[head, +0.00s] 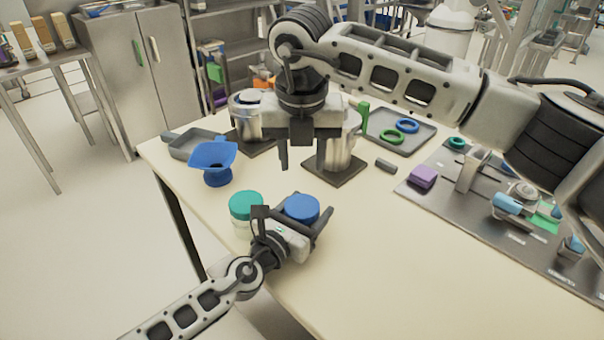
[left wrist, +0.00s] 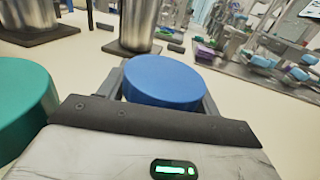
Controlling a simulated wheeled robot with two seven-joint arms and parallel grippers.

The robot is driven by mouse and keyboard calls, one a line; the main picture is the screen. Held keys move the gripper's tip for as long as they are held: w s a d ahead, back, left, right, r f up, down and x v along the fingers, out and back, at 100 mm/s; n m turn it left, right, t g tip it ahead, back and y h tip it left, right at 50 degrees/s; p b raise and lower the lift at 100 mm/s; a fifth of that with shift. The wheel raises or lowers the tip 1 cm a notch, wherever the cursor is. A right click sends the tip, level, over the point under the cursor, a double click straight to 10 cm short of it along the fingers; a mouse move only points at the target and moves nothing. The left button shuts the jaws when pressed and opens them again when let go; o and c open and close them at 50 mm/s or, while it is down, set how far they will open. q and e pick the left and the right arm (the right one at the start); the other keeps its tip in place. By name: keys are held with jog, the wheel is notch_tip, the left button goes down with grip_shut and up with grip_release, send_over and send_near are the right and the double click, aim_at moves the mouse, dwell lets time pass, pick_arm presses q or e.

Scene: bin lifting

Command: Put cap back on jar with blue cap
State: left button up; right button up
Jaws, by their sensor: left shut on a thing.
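The blue cap (head: 302,208) appears as a flat round disc at the front edge of the table. It also shows in the left wrist view (left wrist: 163,80), between the fingers. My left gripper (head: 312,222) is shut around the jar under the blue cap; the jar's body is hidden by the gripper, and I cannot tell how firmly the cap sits. My right gripper (head: 303,155) points down above the table, behind the blue cap, with its fingers apart and nothing visible between them.
A jar with a teal cap (head: 245,206) stands close to the left of my left gripper. A blue funnel (head: 213,158), a grey tray (head: 192,147) and metal pots (head: 338,152) stand behind. A purple block (head: 423,176) lies on the mat at right. The front right table is clear.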

jog(key=r, duration=0.4)
jog(key=s+r, duration=0.1)
jog(key=shift+r, duration=0.4)
pick_arm(q)
jog(key=o, duration=1.5)
jog(key=shift+c, duration=0.2)
